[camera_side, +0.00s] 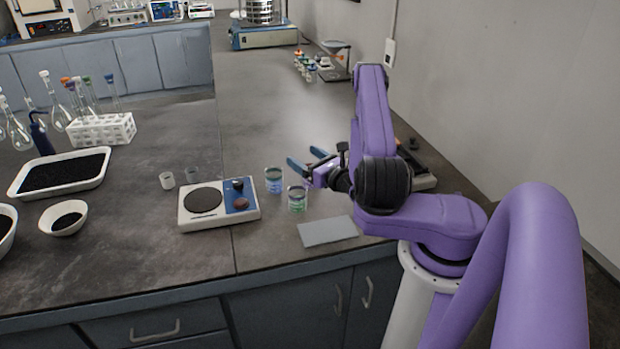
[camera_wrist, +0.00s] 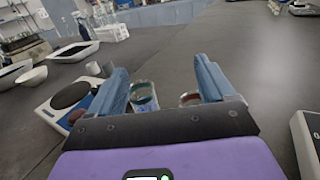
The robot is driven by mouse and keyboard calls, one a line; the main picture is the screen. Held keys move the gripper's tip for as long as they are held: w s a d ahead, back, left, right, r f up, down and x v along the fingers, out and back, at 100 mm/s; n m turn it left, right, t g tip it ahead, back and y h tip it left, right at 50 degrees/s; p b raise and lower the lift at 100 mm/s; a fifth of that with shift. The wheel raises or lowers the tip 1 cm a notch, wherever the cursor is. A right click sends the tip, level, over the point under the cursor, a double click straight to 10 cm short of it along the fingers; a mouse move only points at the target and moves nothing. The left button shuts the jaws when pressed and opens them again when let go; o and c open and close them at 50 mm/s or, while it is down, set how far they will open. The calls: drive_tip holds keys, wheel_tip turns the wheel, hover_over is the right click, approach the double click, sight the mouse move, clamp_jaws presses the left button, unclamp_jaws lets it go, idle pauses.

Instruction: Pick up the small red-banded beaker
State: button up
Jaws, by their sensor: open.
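Two small glass beakers stand upright on the dark bench, between the balance and my gripper (camera_side: 302,157). In the wrist view, one beaker (camera_wrist: 189,99) shows a red band beside the right finger. The other beaker (camera_wrist: 143,96) shows a green-teal band and stands beside the left finger. In the side view, the red-banded one appears to be the farther beaker (camera_side: 274,181); its band colour is hard to read there. The nearer beaker (camera_side: 297,199) looks green. My gripper is open and empty, and it also shows in the wrist view (camera_wrist: 160,66). The fingers partly hide both beakers.
A grey flat pad (camera_side: 327,231) lies near the front edge. Two small cups (camera_side: 167,180) stand behind the balance. A white tray (camera_side: 62,172) of dark grains lies left.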

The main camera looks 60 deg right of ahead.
drive_tip(key=shift+s+d+f+m+g+h, duration=0.3)
drive_tip(key=shift+s+d+f+h, duration=0.2)
drive_tip(key=shift+f, duration=1)
drive_tip(key=shift+s+d+f+m+g+h, duration=0.35)
drive_tip(key=shift+s+f, duration=0.3)
drive_tip(key=shift+f, duration=0.8)
drive_tip(key=shift+s+d+f+m+g+h, duration=0.15)
drive_tip(key=shift+s+d+f+m+h, duration=0.3)
drive_tip(key=shift+f, duration=1.05)
drive_tip(key=x, duration=0.4)
drive_tip(key=shift+w+d+r, duration=0.15)
drive_tip(key=shift+w+d, duration=0.05)
drive_tip(key=shift+w, duration=0.2)
drive_tip(key=shift+c, duration=0.3)
drive_tip(key=c, duration=1)
